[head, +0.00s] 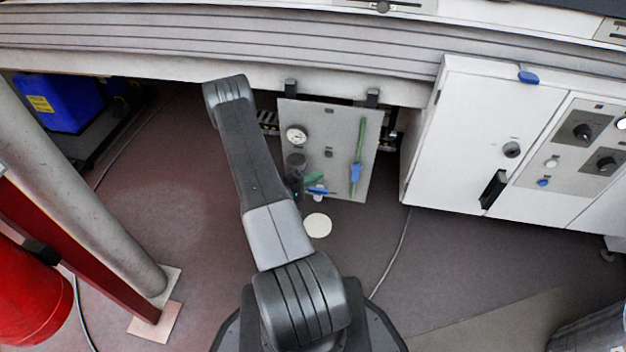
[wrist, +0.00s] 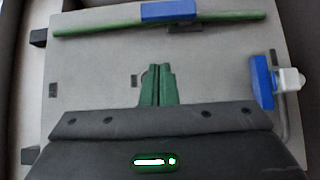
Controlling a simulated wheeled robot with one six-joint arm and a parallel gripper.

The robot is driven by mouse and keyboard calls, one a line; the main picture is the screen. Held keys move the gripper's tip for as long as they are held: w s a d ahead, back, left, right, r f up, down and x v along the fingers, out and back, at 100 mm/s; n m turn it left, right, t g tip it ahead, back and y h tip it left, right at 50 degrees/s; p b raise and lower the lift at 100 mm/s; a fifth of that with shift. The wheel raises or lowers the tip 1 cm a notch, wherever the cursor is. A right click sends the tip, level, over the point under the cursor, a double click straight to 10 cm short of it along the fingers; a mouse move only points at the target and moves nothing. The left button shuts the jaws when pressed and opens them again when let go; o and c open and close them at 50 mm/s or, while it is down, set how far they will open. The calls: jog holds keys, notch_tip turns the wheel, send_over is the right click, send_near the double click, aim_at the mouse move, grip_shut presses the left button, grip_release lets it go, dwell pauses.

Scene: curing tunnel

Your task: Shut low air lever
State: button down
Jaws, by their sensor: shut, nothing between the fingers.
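A grey panel (head: 340,125) hangs under the long bench and fills much of the wrist view (wrist: 100,70). The low blue lever (head: 317,190) sits at the panel's bottom edge on a white fitting (wrist: 291,80). In the wrist view this lever (wrist: 262,82) is at the right, its long side running up and down the picture. My gripper (head: 314,178) has green fingers, shut and empty. In the wrist view my gripper (wrist: 158,70) points at the panel, left of the lever and apart from it. Contact with the panel cannot be told.
A green bar (head: 361,140) with a blue piece (head: 355,172) runs down the panel's right side. A round gauge (head: 296,135) is at upper left. A white cabinet (head: 470,150) stands right. A grey post (head: 80,190) and red drum (head: 30,300) stand left. A cable lies on the floor.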

aim_at(356, 172)
jog(key=w+d+b, duration=0.2)
jog(key=d, duration=0.7)
